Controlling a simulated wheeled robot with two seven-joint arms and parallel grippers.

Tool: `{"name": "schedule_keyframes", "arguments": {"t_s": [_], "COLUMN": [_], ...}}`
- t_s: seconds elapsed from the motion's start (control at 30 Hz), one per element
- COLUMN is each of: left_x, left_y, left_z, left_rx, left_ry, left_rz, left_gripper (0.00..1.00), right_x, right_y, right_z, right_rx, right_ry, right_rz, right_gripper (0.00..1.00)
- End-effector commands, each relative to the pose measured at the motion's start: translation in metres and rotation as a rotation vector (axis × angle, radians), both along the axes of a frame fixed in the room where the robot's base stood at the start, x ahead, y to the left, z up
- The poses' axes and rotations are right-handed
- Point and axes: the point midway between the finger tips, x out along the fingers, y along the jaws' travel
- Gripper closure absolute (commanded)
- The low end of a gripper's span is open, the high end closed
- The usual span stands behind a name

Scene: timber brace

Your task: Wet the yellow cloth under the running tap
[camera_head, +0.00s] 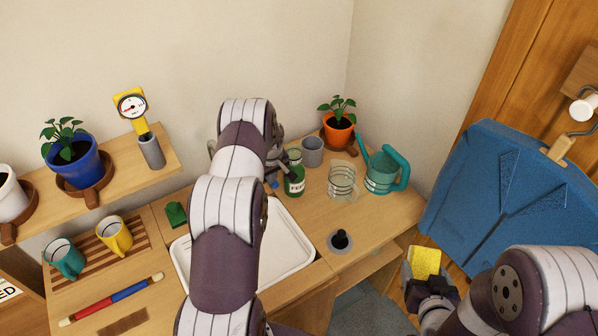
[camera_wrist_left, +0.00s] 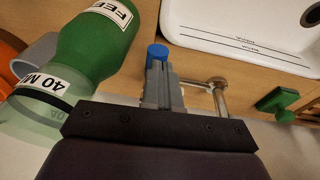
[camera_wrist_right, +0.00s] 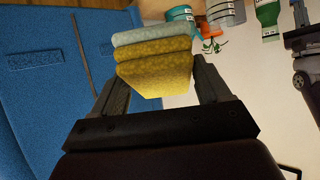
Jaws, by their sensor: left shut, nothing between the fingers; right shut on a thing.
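The folded yellow cloth (camera_head: 426,262) is held in my right gripper (camera_head: 428,285), in front of the blue panel. In the right wrist view the cloth (camera_wrist_right: 153,72) sits between the fingers, with a pale grey-blue layer at its far end. My left gripper (camera_wrist_left: 160,85) is shut and empty, beyond the white sink (camera_head: 299,262). Its fingertips are close to a blue knob (camera_wrist_left: 157,51); I cannot tell whether they touch. The metal tap (camera_wrist_left: 215,86) is beside them in the left wrist view. No running water is visible.
A green bottle (camera_head: 295,180), a clear jug (camera_head: 342,181) and a teal watering can (camera_head: 383,171) stand right of my left gripper. A green scrubber (camera_head: 175,214) lies left of the sink. The blue panel (camera_head: 520,205) stands behind my right gripper.

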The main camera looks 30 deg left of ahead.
Motion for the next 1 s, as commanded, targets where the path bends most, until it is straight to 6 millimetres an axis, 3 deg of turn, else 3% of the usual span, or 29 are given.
{"name": "schedule_keyframes", "arguments": {"t_s": [0.3,0.47,0.63,0.7,1.0], "left_x": [0.000,-0.001,-0.002,-0.006,-0.024], "left_y": [-0.001,0.000,0.003,-0.004,-0.027], "left_z": [0.000,0.013,0.047,0.055,0.118], "left_rx": [0.000,0.000,0.000,0.001,0.000], "left_ry": [0.000,-0.001,0.000,-0.004,-0.001], "left_rz": [0.000,0.000,-0.003,-0.004,-0.005], "left_gripper": [1.00,1.00,1.00,1.00,1.00], "right_x": [0.000,0.000,0.000,0.000,0.000], "right_y": [0.000,0.000,0.000,0.000,0.000], "right_z": [-0.001,0.007,0.027,0.010,-0.006], "right_rx": [0.000,0.000,0.000,0.000,0.000], "right_ry": [-0.001,-0.001,-0.001,0.000,-0.001], "right_rz": [0.000,0.000,0.000,0.000,0.000], "right_gripper": [0.48,0.48,0.48,0.48,0.48]}}
